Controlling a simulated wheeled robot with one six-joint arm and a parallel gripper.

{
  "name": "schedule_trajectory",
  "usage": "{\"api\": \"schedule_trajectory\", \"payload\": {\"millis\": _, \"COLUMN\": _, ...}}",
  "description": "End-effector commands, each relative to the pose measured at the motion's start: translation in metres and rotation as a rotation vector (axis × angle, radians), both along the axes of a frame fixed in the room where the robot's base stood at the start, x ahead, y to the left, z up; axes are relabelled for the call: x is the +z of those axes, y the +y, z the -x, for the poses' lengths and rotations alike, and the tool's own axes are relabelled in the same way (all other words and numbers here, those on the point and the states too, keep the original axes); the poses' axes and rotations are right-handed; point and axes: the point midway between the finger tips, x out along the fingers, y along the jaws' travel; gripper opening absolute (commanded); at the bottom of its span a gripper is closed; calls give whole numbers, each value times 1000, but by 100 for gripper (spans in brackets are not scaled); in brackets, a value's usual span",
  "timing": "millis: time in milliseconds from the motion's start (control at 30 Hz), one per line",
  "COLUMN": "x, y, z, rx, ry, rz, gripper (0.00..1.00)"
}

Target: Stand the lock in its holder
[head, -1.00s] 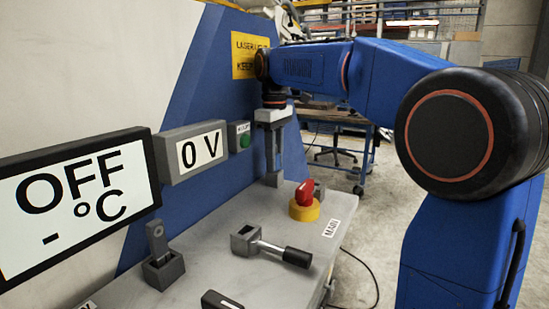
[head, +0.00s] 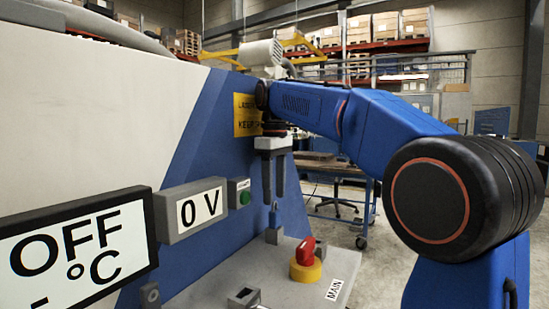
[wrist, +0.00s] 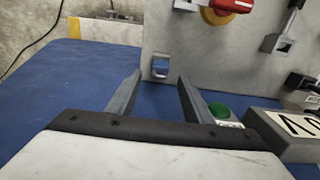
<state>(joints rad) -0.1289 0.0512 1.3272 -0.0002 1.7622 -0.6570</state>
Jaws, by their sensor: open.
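My gripper (head: 273,180) points down beside the blue panel, its two grey fingers open with nothing between them. Below it, a small blue-grey upright piece (head: 275,215), which looks like the lock, stands in a grey block (head: 273,236), which looks like its holder, at the table's far end. The piece sits below the fingertips, apart from them. In the wrist view the open fingers (wrist: 157,82) spread apart, and a small square grey block (wrist: 160,67) shows beyond them at the table's edge. Whether the piece is fully seated is too small to tell.
A red knob on a yellow base (head: 305,265) stands on the grey table, with a MAIN label (head: 334,290) beside it. A grey socket (head: 243,297) is nearer. The 0 V display (head: 190,208), green button (head: 244,197) and OFF screen (head: 80,250) line the wall.

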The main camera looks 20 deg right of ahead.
Motion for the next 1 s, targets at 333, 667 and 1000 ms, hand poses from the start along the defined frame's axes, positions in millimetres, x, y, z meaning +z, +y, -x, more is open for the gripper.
{"api": "schedule_trajectory", "payload": {"millis": 333, "x": 66, "y": 0, "z": -1, "rx": 0, "ry": -1, "rz": 0, "gripper": 47}}
{"api": "schedule_trajectory", "payload": {"millis": 667, "x": 96, "y": 0, "z": 0, "rx": 0, "ry": 1, "rz": 0, "gripper": 47}}
{"api": "schedule_trajectory", "payload": {"millis": 1000, "x": 99, "y": 0, "z": 0, "rx": 0, "ry": 0, "rz": 0, "gripper": 47}}
